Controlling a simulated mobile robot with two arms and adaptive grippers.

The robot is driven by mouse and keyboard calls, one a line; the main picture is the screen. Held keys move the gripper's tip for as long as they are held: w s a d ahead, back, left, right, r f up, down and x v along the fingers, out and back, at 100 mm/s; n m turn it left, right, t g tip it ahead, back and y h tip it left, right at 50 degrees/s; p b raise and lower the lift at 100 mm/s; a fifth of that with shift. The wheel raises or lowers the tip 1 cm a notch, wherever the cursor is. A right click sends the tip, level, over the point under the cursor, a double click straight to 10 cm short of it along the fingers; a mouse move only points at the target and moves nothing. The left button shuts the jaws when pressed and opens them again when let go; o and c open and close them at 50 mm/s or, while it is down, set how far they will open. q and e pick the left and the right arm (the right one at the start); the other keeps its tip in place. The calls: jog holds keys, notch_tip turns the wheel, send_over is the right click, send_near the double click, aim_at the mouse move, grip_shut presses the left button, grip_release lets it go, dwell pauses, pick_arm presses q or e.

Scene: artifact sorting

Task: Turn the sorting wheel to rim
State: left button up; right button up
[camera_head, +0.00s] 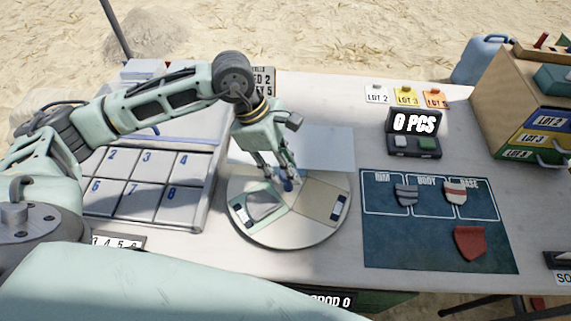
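The sorting wheel (290,234) is a round pale disc lying flat on the table. A green-framed section is on its left and a tan section on its right, each with a small dark label. A small blue knob (288,186) stands near its far edge. My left gripper (281,178) points down over that far part, its fingertips at the knob. Whether the fingers are closed on the knob is unclear. The blue mat (400,245) has boxes marked RIM and BODY and a third, partly legible one. My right gripper is out of view.
A grey sherd (406,195), a striped sherd (455,192) and a red sherd (469,242) lie on the mat. A numbered tray (150,180) stands left of the wheel. Behind the mat is a counter reading 0 PCS (414,124). A drawer cabinet (500,95) stands right.

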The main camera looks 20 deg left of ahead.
pick_arm(q)
jog(key=o, duration=0.3)
jog(key=shift+w+a+r, duration=0.1)
jog(key=shift+w+r, duration=0.1)
jog(key=shift+w, duration=0.2)
jog(key=shift+s+f, duration=0.1)
jog(key=shift+s, duration=0.1)
jog(key=v, duration=1.2)
